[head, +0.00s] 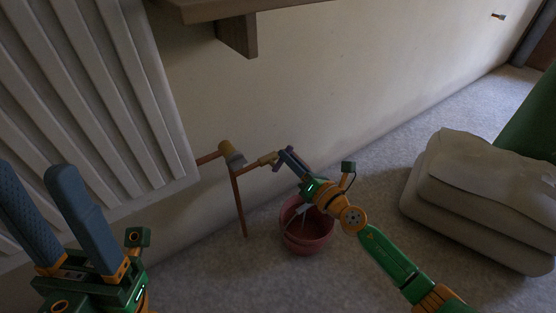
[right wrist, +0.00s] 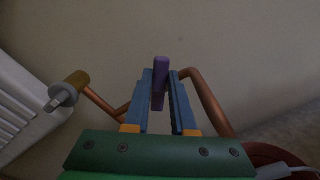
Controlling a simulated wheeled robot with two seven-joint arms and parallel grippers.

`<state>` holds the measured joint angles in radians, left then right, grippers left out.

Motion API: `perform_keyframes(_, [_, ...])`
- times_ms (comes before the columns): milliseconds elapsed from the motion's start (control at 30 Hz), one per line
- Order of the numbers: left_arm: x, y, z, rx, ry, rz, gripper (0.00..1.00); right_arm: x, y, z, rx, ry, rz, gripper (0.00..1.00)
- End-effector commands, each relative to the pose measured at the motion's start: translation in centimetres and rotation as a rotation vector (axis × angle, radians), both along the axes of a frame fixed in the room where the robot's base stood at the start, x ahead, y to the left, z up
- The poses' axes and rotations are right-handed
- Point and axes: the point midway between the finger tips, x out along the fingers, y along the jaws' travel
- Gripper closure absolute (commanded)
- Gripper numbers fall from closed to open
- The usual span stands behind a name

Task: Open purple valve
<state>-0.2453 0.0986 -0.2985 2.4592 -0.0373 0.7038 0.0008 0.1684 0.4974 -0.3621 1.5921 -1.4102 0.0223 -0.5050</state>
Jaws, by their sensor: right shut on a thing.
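The purple valve handle (right wrist: 159,82) stands as a narrow upright bar between the blue fingers of my right gripper (right wrist: 160,76) in the right wrist view. My right gripper is shut on it. In the head view my right gripper (head: 288,160) reaches the end of the brass fitting (head: 267,159) on a copper pipe (head: 239,200) by the wall; the fingers hide most of the handle there. My left gripper (head: 36,170) is at the lower left, its two blue fingers apart and empty, in front of the radiator.
A white radiator (head: 95,90) hangs on the left wall, with a brass and grey fitting (head: 231,154) at its side. A pink bucket (head: 306,232) stands below the valve. Stacked pale sacks (head: 480,195) lie right. A wooden shelf (head: 237,38) juts out above.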

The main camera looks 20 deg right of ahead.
Motion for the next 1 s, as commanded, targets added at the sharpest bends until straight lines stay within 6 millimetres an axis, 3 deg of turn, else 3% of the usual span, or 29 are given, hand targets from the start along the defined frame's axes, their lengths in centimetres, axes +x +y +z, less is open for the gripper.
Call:
perform_keyframes(67, [0.0,0.0,-0.5,0.0,0.0,0.0,0.48,0.0,-0.1,-0.6,0.062,0.025,0.001,1.0])
perform_keyframes(200, [0.0,0.0,-1.7,0.0,0.0,0.0,0.48,0.3,-1.0,-2.4,0.481,0.177,0.001,1.0])
perform_keyframes(300, [0.0,0.0,-1.5,0.0,0.0,0.0,0.48,0.5,-1.3,-2.7,0.644,0.236,0.001,1.0])
perform_keyframes(500, [0.0,0.0,-1.5,0.0,0.0,0.0,0.48,0.5,-1.4,-2.7,0.664,0.243,0.001,1.0])
perform_keyframes(633, [0.0,0.0,-1.5,0.0,0.0,0.0,0.48,0.5,-1.4,-3.5,0.843,0.308,0.0,1.0])
perform_keyframes(767, [0.0,0.0,-1.5,0.0,0.0,0.0,0.48,0.5,-1.4,-3.5,0.845,0.307,0.0,1.0])
perform_keyframes(800, [0.0,0.0,-1.5,0.0,0.0,0.0,0.48,0.5,-1.4,-3.5,0.844,0.307,0.0,0.68])
perform_keyframes(867, [0.0,0.0,-1.5,0.0,0.0,0.0,0.48,0.5,-1.4,-3.5,0.843,0.307,0.0,0.52])
perform_keyframes(1000, [0.0,0.0,-1.5,0.0,0.0,0.0,0.48,0.5,-1.4,-3.5,0.842,0.306,0.0,0.5])
